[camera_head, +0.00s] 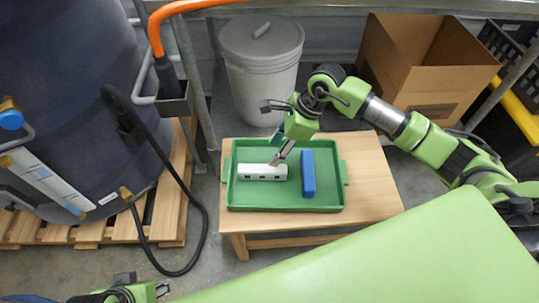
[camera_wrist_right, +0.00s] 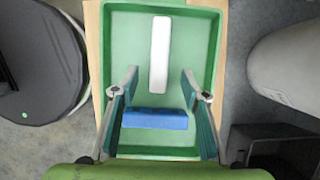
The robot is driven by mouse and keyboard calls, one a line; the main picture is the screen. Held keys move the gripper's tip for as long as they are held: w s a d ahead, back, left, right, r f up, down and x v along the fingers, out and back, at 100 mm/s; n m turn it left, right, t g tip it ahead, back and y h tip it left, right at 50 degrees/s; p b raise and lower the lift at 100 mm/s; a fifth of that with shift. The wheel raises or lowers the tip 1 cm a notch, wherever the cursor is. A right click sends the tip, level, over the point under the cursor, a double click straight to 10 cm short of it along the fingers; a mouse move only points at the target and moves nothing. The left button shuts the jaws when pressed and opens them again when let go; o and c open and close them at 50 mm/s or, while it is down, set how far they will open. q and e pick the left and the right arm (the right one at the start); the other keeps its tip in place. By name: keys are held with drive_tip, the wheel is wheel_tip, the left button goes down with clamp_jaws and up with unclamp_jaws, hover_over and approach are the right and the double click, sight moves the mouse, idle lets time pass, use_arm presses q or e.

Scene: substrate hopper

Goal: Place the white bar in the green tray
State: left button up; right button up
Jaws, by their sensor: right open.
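The white bar (camera_head: 262,172) lies flat in the left half of the green tray (camera_head: 285,208), with small dark marks along its side. In the right wrist view the white bar (camera_wrist_right: 160,55) lies on the tray floor (camera_wrist_right: 125,55). My right gripper (camera_head: 279,157) is over the tray, close to the bar's right end.
A blue block (camera_head: 308,173) lies in the tray, right of the white bar. The tray is on a small wooden table (camera_head: 370,185). A grey bin (camera_head: 262,75) and an open cardboard box (camera_head: 425,70) are behind. A dark tank (camera_head: 70,110) with a hose stands left.

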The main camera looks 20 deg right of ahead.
drive_tip(key=s+a+r+m+t+y, duration=0.1)
drive_tip(key=a+r+m+y, duration=0.1)
drive_tip(key=a+r+y, duration=0.45)
drive_tip(key=s+a+r+m+t+y, duration=0.1)
drive_tip(key=a+r+m+y, duration=0.15)
drive_tip(key=a+r, duration=0.7)
drive_tip(key=w+a+r+m+t+y, duration=0.2)
drive_tip(key=a+r+m+t+y, duration=0.15)
drive_tip(key=r+m+t, duration=0.25)
drive_tip(key=w+d+r+m+t+h, duration=0.35)
drive_tip(key=d+m+t, duration=0.35)
drive_tip(key=m, duration=0.4)
drive_tip(key=d+f+m+t+h, duration=0.2)
drive_tip(key=d+f+m+h, duration=0.5)
drive_tip(key=d+m+h, duration=0.65)
drive_tip(key=s+d+f+m+g+h, duration=0.1)
drive_tip(key=s+d+f+m+g, duration=0.1)
drive_tip(key=s+f+m+g, duration=0.6)
drive_tip(key=s+d+f+m+g, duration=0.25)
drive_tip(key=s+f, duration=0.35)
drive_tip(key=f, duration=0.6)
drive_tip(key=s+a+f+m+g, duration=0.1)
drive_tip(key=s+a+f+g, duration=0.1)
drive_tip(key=s, duration=0.4)
drive_tip(key=s+a+f+m+g+y, duration=0.1)
drive_tip(key=s+f+g, duration=0.1)
drive_tip(key=s, duration=0.4)
drive_tip(key=shift+a+f, duration=0.35)
drive_tip(key=shift+f, duration=0.1)
